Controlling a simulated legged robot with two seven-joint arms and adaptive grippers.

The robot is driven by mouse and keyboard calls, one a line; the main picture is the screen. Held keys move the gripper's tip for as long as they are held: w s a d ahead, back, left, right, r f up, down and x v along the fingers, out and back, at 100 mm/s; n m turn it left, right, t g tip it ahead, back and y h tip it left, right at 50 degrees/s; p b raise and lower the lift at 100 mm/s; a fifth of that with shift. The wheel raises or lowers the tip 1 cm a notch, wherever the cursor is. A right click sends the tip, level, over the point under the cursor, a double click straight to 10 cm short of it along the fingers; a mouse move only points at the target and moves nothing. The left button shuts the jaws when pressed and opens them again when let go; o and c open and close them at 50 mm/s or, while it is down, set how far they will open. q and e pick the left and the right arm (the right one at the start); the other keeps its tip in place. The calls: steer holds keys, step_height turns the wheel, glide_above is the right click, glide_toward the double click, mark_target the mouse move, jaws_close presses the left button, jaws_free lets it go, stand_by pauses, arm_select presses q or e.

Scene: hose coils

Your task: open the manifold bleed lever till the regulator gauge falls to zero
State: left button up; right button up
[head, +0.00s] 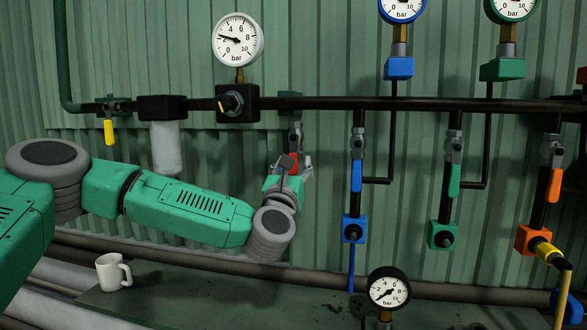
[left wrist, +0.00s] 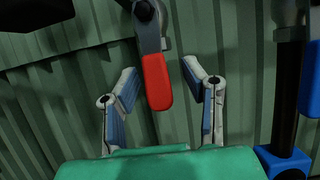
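The red lever (head: 293,162) hangs down from a grey valve (head: 295,136) on a short stub under the black manifold pipe (head: 330,103). My left gripper (head: 290,172) is just below it. In the left wrist view the red lever (left wrist: 156,82) hangs between the two fingers of my left gripper (left wrist: 160,78), with visible gaps on both sides. The gripper is open and holds nothing. The white-rimmed gauge (head: 238,40) stands on the black regulator block (head: 238,103), its needle pointing left near 2 bar. My right gripper is out of view.
A yellow lever (head: 109,132) hangs at the left. Blue (head: 357,176), green (head: 454,181) and orange (head: 555,187) levers hang on drops to the right. A black-rimmed gauge (head: 388,289) reads near zero below. A white mug (head: 113,271) stands on the bench (head: 190,300).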

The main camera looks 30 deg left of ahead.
arm_select(q)
steer(key=v, duration=1.2)
stand_by(0.4)
